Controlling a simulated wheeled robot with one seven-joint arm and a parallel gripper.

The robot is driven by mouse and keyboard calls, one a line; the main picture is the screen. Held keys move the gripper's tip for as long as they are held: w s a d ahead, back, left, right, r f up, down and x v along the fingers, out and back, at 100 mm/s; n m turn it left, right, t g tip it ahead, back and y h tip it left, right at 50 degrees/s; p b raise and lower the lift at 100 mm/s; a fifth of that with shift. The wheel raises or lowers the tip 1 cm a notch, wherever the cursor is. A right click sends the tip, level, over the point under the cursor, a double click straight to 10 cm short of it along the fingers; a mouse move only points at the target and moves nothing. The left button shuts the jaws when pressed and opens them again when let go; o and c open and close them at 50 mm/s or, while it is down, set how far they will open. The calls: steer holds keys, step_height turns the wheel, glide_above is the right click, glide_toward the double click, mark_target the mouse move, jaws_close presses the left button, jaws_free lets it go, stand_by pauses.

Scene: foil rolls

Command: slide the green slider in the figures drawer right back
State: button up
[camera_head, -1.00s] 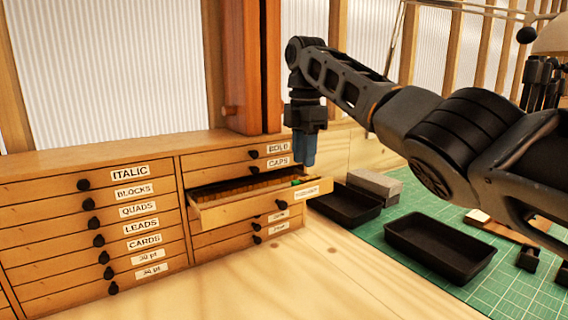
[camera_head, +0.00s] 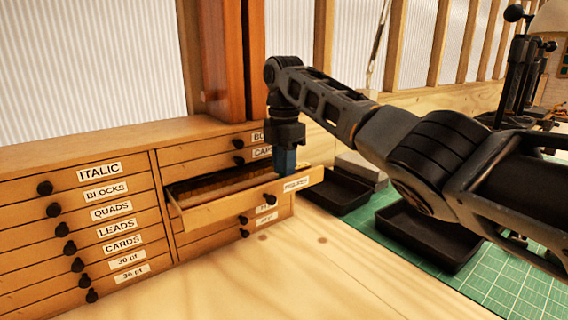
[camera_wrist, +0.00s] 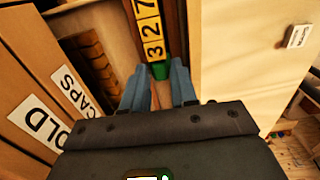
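The figures drawer (camera_head: 232,208) is pulled open from the right column of the cabinet, its label on the front. My gripper (camera_head: 285,161) points down at the drawer's right end. In the wrist view, my gripper's two blue fingers (camera_wrist: 158,88) are apart. The green slider (camera_wrist: 161,70) shows between and just beyond the fingertips, at the near end of a row of yellow number tiles (camera_wrist: 152,28). I cannot tell whether the fingers touch it. In the head view the slider is hidden behind my gripper and the drawer front.
The closed caps drawer (camera_head: 208,165) sits right above the open one. A wooden post (camera_head: 222,60) stands on the cabinet behind my gripper. Black trays (camera_head: 338,192) and a green mat (camera_head: 480,291) lie to the right. The bench in front is clear.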

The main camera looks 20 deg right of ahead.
steer(key=shift+f, duration=0.15)
steer(key=shift+c, duration=0.4)
jaws_close()
